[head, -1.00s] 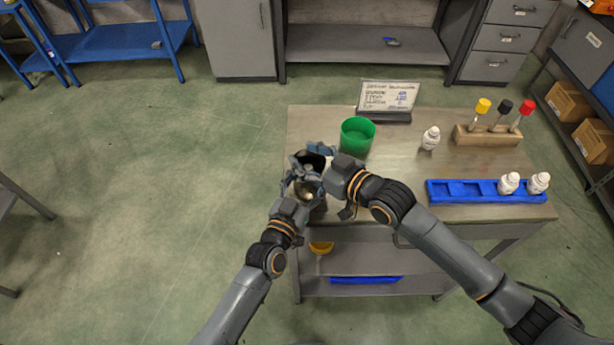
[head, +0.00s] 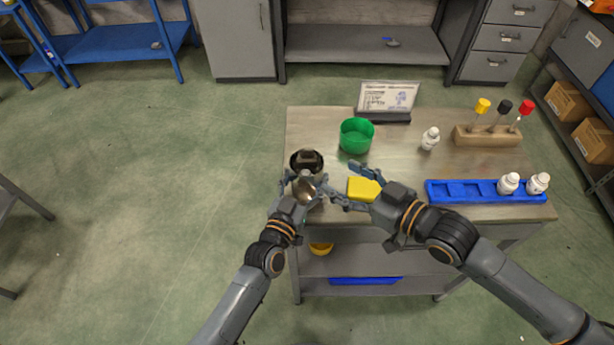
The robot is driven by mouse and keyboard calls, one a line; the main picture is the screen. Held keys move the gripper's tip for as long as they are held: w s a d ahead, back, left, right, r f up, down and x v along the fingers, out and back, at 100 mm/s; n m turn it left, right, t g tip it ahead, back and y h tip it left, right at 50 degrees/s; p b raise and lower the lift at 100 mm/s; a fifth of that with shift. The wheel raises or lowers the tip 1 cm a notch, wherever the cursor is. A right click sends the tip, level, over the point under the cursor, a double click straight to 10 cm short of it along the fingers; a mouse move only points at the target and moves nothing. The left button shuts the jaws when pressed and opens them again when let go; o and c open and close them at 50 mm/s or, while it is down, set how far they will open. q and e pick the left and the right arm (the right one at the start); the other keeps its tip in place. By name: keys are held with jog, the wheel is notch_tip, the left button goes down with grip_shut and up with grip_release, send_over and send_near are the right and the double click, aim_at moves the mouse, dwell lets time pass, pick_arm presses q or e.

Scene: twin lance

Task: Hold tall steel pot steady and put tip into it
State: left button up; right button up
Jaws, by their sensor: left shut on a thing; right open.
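The tall steel pot (head: 305,187) stands upright at the table's left front edge. My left gripper (head: 300,180) is shut on it, with fingers around its sides. A small brownish-grey piece (head: 309,157) shows inside the pot's dark mouth; it may be the tip, but I cannot tell for sure. My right gripper (head: 343,181) is open, just right of the pot and apart from its mouth. A yellow block (head: 362,189) shows between the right gripper's spread fingers; I cannot tell whether they touch it.
A green cup (head: 356,136) stands behind the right gripper, with a sign (head: 387,98) behind it. A white bottle (head: 430,138), a wooden rack (head: 487,136) with capped tubes and a blue tray (head: 460,191) with two bottles are to the right. The table's middle is mostly clear.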

jog(key=shift+s+d+r, duration=0.2)
jog(key=shift+s, duration=0.05)
pick_arm(q)
jog(key=o, duration=1.3)
jog(key=v, duration=1.2)
jog(key=shift+f, duration=0.1)
pick_arm(e)
jog(key=shift+a, duration=0.1)
